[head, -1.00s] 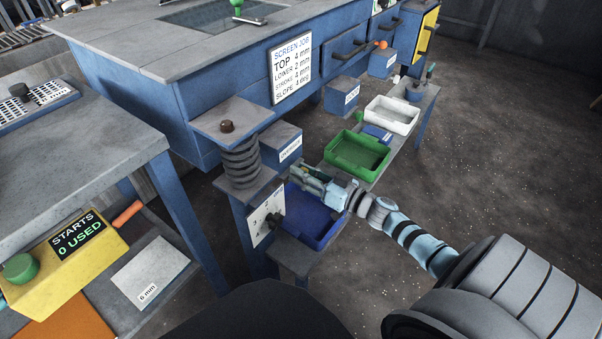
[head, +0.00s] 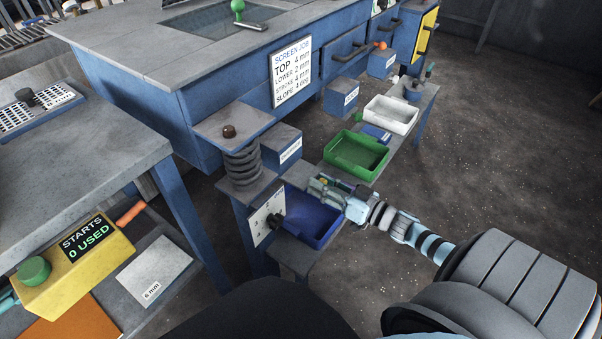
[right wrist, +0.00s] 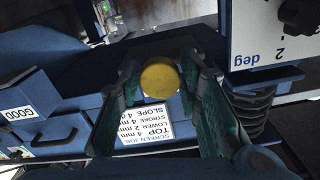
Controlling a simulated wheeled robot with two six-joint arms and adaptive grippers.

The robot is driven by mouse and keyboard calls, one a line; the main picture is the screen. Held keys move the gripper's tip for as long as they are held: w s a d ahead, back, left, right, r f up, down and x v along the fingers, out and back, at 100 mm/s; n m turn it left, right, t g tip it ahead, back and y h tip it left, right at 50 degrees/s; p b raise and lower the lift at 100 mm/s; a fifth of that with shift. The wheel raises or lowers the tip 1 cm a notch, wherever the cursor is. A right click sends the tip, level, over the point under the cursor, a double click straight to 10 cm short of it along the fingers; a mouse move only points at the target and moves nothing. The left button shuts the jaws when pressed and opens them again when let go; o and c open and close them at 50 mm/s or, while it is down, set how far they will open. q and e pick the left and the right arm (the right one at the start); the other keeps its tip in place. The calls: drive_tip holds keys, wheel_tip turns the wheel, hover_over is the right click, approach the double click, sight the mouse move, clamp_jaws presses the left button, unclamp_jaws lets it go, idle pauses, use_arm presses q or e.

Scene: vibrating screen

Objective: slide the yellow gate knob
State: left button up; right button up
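The yellow gate knob (right wrist: 160,78) shows as a round disc between the fingers of my right gripper (right wrist: 160,88) in the right wrist view. The fingers stand apart on either side of it, and I see no clear grip on it. In the head view my right gripper (head: 328,188) is above the far end of the blue tray, and a small yellow spot, likely the knob (head: 323,181), shows at its fingers. A teal part, likely my left gripper (head: 7,296), is cut off at the left edge beside the green button; its fingers cannot be made out.
The blue tray (head: 312,232) lies under my right gripper. The white dial plate (head: 268,215) and coil spring (head: 242,168) stand left of it. The green tray (head: 350,165) and white tray (head: 388,121) lie behind. Open floor (head: 490,160) is at the right.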

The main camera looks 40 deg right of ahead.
drive_tip(key=shift+o, duration=1.1)
drive_tip(key=shift+s+r, duration=0.1)
drive_tip(key=shift+s, duration=0.05)
drive_tip(key=p+v, duration=0.3)
drive_tip(key=v, duration=0.2)
drive_tip(key=shift+s+d, duration=0.15)
drive_tip(key=shift+s, duration=0.15)
